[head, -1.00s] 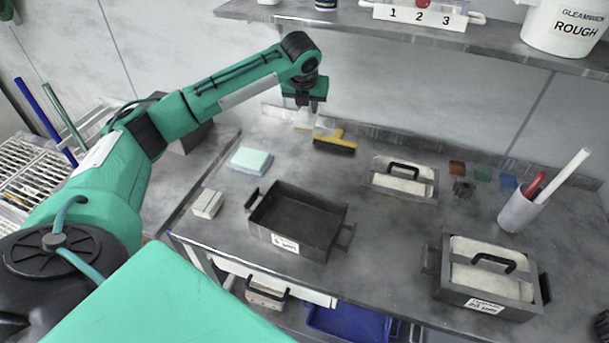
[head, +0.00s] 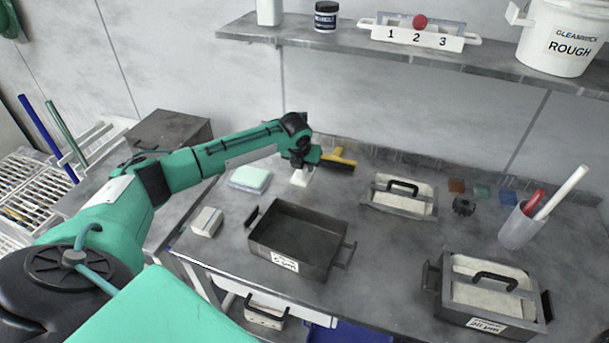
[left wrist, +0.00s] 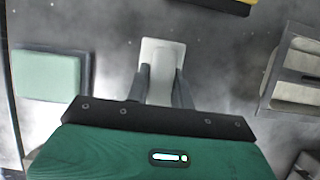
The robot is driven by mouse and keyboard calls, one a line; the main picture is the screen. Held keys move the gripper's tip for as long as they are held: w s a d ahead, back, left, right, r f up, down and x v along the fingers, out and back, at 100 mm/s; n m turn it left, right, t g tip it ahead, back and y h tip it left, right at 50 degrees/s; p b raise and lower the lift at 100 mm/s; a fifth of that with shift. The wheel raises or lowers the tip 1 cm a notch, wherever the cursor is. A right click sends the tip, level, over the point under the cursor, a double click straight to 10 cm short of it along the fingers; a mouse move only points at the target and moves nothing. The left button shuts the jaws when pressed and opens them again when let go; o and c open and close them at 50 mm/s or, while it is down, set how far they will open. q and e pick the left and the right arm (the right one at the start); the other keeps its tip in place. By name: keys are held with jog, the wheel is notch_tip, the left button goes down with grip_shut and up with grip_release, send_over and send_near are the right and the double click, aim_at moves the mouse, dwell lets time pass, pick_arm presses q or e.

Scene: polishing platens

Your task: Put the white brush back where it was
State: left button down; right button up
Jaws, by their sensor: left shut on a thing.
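The white brush (head: 300,178) is held in my left gripper (head: 299,167), low over the table's back left part. In the left wrist view the white brush (left wrist: 162,60) sits between the two dark fingers of my left gripper (left wrist: 162,82), which are shut on it. Its pale wide end points away from the palm. I cannot tell whether it touches the table. My right gripper is in neither current view.
A yellow brush (head: 338,159) lies just right of the gripper. A green-topped pad (head: 250,179) lies to its left. An open dark tray (head: 345,250) stands in front, and a block with a black handle (head: 400,208) stands right. A shelf (head: 290,36) runs above.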

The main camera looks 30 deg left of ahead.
aim_at(305, 175)
pick_arm(q)
notch_tip(305, 175, down, 4)
jog(key=shift+f, duration=0.25)
pick_arm(e)
jog(key=shift+s+d, duration=0.1)
jog(key=shift+s, duration=0.3)
